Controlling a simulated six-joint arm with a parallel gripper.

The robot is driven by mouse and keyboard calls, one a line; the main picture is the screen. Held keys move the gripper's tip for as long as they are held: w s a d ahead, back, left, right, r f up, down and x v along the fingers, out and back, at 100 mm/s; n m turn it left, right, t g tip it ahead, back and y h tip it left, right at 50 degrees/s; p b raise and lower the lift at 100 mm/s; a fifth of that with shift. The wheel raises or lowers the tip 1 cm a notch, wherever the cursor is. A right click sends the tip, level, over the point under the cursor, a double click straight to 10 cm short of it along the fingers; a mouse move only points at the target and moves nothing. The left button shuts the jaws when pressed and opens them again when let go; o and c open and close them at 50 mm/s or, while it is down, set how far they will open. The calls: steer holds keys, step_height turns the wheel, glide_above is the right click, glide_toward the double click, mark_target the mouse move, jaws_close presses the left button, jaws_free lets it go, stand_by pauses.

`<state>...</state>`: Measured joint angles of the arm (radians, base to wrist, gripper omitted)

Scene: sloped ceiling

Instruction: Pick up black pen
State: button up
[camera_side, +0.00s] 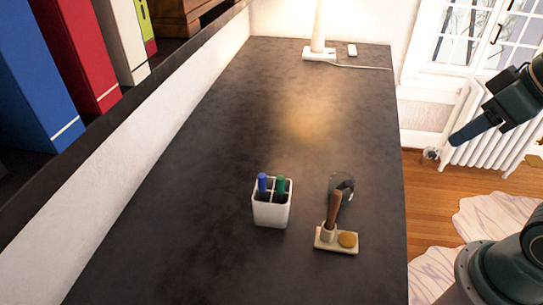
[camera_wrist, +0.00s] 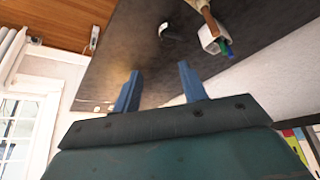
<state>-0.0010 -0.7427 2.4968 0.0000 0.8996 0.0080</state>
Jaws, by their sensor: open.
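No black pen can be made out in either view. A white divided holder (camera_side: 271,212) stands on the dark desk with a blue pen (camera_side: 262,184) and a green pen (camera_side: 280,185) upright in it. The holder also shows in the wrist view (camera_wrist: 208,41), where the green pen (camera_wrist: 224,48) sticks out. Its inside is mostly hidden. My gripper (camera_side: 454,141) is off the desk's right edge in the side view, well away from the holder. In the wrist view my gripper (camera_wrist: 158,67) has its two blue fingers spread apart with nothing between them.
A cream stand (camera_side: 325,241) with a brown handle (camera_side: 335,207) is right of the holder. A lamp (camera_side: 318,40) stands at the desk's far end. Binders (camera_side: 75,50) line the left shelf. The desk's middle is clear.

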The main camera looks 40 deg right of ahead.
steer(key=w, duration=0.1)
steer(key=m+g, duration=0.5)
steer(key=m, duration=0.4)
glide_above(343, 186)
steer(key=d, duration=0.1)
step_height(343, 186, down, 12)
steer(key=shift+s+d, duration=0.1)
steer(key=shift+f, duration=4.2)
steer(key=shift+f, duration=2.6)
